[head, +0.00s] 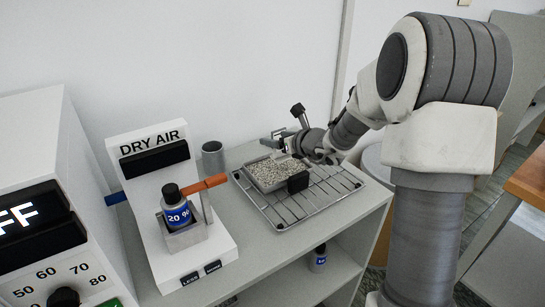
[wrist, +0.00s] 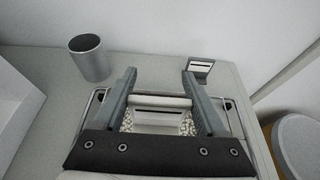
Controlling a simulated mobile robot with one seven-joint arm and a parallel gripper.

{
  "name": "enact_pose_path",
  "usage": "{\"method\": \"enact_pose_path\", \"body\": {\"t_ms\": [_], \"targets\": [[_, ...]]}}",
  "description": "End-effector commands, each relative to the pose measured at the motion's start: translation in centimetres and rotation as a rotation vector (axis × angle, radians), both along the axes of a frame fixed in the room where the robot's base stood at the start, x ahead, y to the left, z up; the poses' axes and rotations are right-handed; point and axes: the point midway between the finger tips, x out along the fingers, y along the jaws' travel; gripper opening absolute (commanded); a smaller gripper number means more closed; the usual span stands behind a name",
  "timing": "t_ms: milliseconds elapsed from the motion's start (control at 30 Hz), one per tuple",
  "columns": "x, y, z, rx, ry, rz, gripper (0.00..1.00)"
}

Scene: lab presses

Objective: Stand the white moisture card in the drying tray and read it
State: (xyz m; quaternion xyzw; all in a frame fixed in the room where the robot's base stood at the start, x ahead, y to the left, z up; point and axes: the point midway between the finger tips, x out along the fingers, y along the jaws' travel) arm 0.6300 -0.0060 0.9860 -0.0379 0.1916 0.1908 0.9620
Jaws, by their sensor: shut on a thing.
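The drying tray (head: 253,186) is a shallow tray of pale granules on a wire rack; its granules also show in the wrist view (wrist: 187,124). My gripper (head: 291,151) is low over the tray's far side. In the wrist view my gripper (wrist: 160,80) has a finger on each side of the white moisture card (wrist: 160,101) and is shut on it. The card shows as a pale bar with a white, dark-lined face below it. I cannot tell whether its lower edge touches the granules. In the head view the card is hidden or too small to make out.
A metal cup (head: 213,159) stands behind left. The DRY AIR unit (head: 157,145), with its blue bottle (head: 177,213) and orange lever (head: 203,184), stands left. A small holder (wrist: 201,66) is behind right.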

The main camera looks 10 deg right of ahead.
Motion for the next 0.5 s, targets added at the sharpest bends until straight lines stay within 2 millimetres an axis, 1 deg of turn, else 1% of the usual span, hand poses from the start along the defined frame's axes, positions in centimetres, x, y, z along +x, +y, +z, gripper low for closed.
{"method": "enact_pose_path", "body": {"t_ms": [33, 100, 233, 433, 500], "targets": [[0.4, 0.6, -0.6, 0.001, 0.000, 0.002, 0.21], [0.7, 1.0, -0.8, 0.000, 0.000, 0.001, 0.21], [0.9, 1.2, -1.4, 0.000, 0.001, 0.000, 0.21], [0.8, 1.2, -4.4, 0.001, 0.004, 0.000, 0.21], [0.8, 1.2, -4.9, 0.002, 0.001, -0.001, 0.21]]}}
